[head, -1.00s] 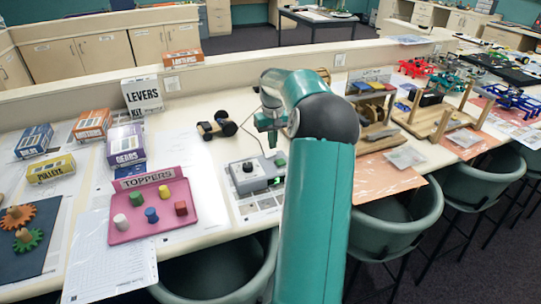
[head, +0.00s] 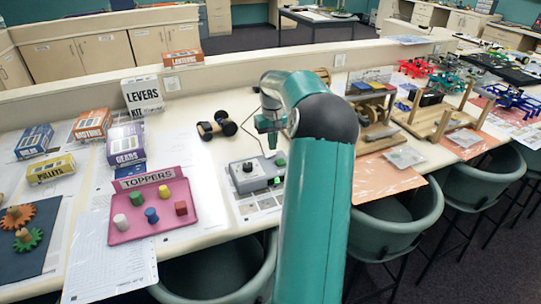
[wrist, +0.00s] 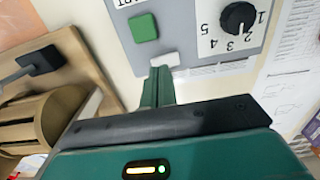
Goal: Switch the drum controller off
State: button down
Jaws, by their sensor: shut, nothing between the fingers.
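The drum controller (head: 243,182) is a grey box with a black dial, lying on the counter in the middle of the head view. The wrist view shows its panel (wrist: 200,55) close up, with the black dial (wrist: 238,17) numbered beside it. A green square button (wrist: 143,28) and a small pale piece (wrist: 164,60) sit on the panel; the pale piece's label is not readable. A bright green spot (head: 275,181) shows at the box's front right in the head view. My gripper (head: 271,147) is shut and empty above the controller. In the wrist view its tips (wrist: 161,73) point at the pale piece; contact is unclear.
A pink TOPPERS tray (head: 121,234) with coloured pegs stands to the left. A small wheeled cart (head: 217,125) stands behind the controller. A wooden stand with a drum (wrist: 22,118) is at the wrist view's left. Stools line the counter's front.

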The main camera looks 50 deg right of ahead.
aim_at(273, 153)
jog(key=shift+f, duration=1.05)
dwell(0.4)
jog(key=shift+r, duration=3.55)
